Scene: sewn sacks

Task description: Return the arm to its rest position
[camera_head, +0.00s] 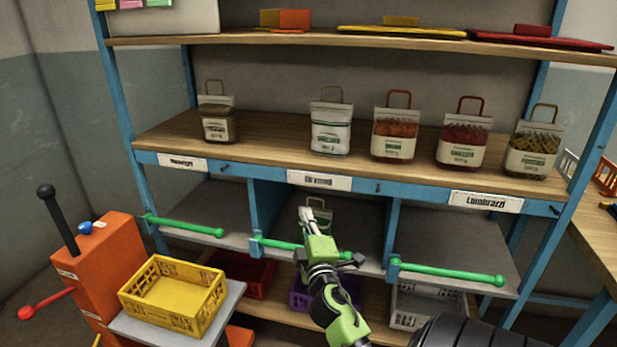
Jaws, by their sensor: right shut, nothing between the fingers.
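My right gripper (306,214) is shut and empty. It points up and away from me at the middle lower compartment of the shelf. Its green and black arm (340,312) comes up from the bottom of the view, right of the middle. A sack (320,208) with a loop handle stands in that compartment, just behind the fingers and partly hidden by them. I cannot tell whether the fingers touch it. My left gripper is out of view.
Several handled sacks, among them a white one (330,126) and a dark red one (463,140), stand on the wooden shelf (270,150). Green bars (452,273) run along the compartment fronts. A yellow crate (172,292) sits at lower left beside an orange machine (100,268). The right compartment is empty.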

